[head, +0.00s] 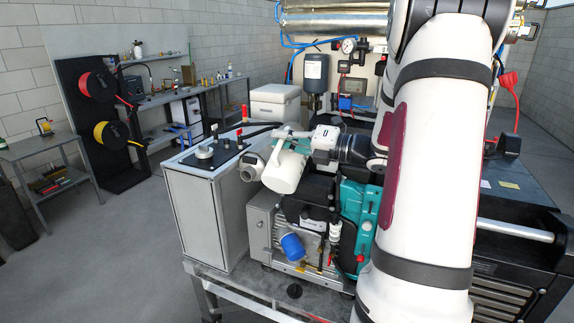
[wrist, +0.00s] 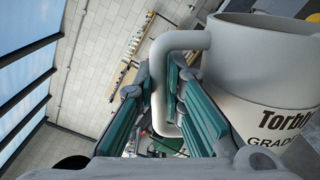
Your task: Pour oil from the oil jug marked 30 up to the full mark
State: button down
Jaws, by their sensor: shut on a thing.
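A white oil jug (head: 283,173) is in my gripper (head: 294,139), above a grey machine with a blue canister (head: 292,246) in the head view. In the wrist view the jug (wrist: 262,65) fills the right side, its wide rim at the top. Its label reads "Torbl..." and "GRAD..."; the number 30 is out of sight. My gripper's teal fingers (wrist: 174,105) are shut on the jug's handle (wrist: 160,85). The jug looks tilted against the room. Its contents, any oil stream and the full mark cannot be made out.
A grey cabinet (head: 205,215) with a black top panel stands left of the machine. A teal housing (head: 360,215) is just right of it. My arm hides much of the right side.

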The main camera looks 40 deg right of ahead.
jog(key=shift+w+d+r+m, duration=0.2)
jog(key=shift+d+r+m, duration=0.25)
jog(key=shift+r, duration=0.1)
jog(key=shift+w+d+r+m, duration=0.15)
jog(key=shift+d+r+m, duration=0.3)
jog(key=shift+r, duration=0.05)
dwell(1.9)
jog(key=shift+w+d+r+m, duration=0.3)
jog(key=shift+d+r+m, duration=0.25)
jog(key=shift+d, duration=0.15)
jog(key=shift+w+d+r+m, duration=0.3)
jog(key=shift+d+r+m, duration=0.2)
jog(key=shift+d, duration=0.2)
dwell(2.2)
jog(key=shift+a+f, duration=0.1)
dwell(0.7)
